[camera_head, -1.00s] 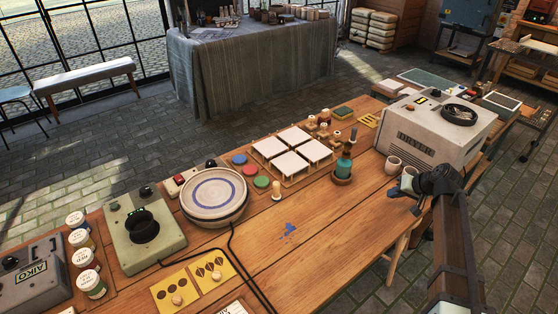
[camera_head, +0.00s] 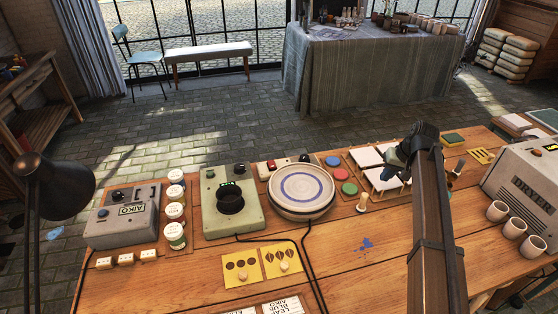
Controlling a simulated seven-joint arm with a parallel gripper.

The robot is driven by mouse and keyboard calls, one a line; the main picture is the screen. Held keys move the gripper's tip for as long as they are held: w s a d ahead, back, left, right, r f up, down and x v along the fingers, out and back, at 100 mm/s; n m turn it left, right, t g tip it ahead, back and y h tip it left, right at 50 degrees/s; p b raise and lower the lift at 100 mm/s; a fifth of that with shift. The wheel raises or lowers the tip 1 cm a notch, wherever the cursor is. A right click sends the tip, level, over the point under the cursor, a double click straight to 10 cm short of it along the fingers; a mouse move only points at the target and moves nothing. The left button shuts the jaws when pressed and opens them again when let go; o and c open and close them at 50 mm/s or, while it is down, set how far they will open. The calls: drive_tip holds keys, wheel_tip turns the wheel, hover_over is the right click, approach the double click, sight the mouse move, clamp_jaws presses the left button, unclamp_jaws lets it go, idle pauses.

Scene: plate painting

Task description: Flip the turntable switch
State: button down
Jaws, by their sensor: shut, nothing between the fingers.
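The round turntable (camera_head: 301,210) sits on the wooden table near the centre. A cream plate with a blue ring (camera_head: 300,188) rests on top of it. Just behind its left edge is a low control box with a red rocker switch (camera_head: 271,164) and a dark knob (camera_head: 305,158). Which way the switch is set is too small to tell. My gripper (camera_head: 393,168) is to the right of the turntable, above the white tiles (camera_head: 366,157), apart from the switch. Its fingers are shut and empty, and partly hidden by the wrist.
Paint discs (camera_head: 341,174) lie between turntable and tiles. The dryer (camera_head: 525,180) and cups are at right. Black cables cross the front; a lamp (camera_head: 55,190) stands left.

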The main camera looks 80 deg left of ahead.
drive_tip(key=s+a+r+n+h, duration=0.1)
drive_tip(key=s+a+r, duration=0.1)
drive_tip(key=s+a, duration=0.55)
drive_tip(key=s+a+r+n+h, duration=0.1)
drive_tip(key=s+a+r, duration=0.2)
drive_tip(key=s+a, duration=0.45)
wheel_tip(320, 180, up, 4)
drive_tip(key=r+n+t+h, duration=0.1)
drive_tip(key=n+t, duration=0.1)
hover_over(273, 166)
drive_tip(key=shift+s+f, duration=0.1)
drive_tip(key=shift+f, duration=0.15)
wheel_tip(273, 166, down, 14)
